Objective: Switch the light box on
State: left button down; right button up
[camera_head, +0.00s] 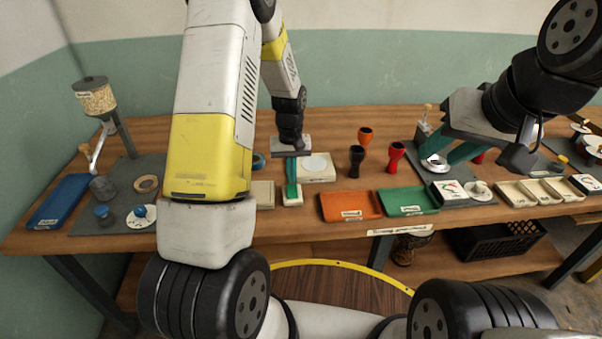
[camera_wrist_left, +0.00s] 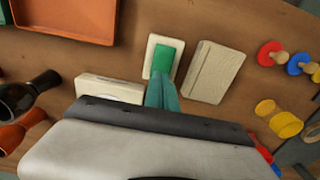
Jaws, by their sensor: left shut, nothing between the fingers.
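A white switch plate with a green rocker (camera_head: 292,201) lies on the table near the middle. In the left wrist view the green rocker (camera_wrist_left: 163,56) shows directly beyond my fingertips. My left gripper (camera_head: 292,182) is shut and empty, its teal fingers pointing down at the switch; it also shows in the left wrist view (camera_wrist_left: 163,88). I cannot tell whether the fingertips touch the rocker. What looks like the light box, a pale box with a round white disc (camera_head: 315,164), stands just behind the switch. I cannot tell if it is lit. My right gripper (camera_head: 448,155) is open, above the right-hand mat.
A beige block (camera_head: 262,194) lies left of the switch. An orange tray (camera_head: 350,205) and a green tray (camera_head: 407,201) lie to its right. Black (camera_head: 356,159) and red (camera_head: 396,157) goblet drums stand behind the trays. A blue tray (camera_head: 60,201) is at far left.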

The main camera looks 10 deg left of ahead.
aim_at(292, 185)
pick_arm(q)
jog(key=shift+f, duration=1.1)
dwell(0.6)
jog(key=shift+r, duration=3.55)
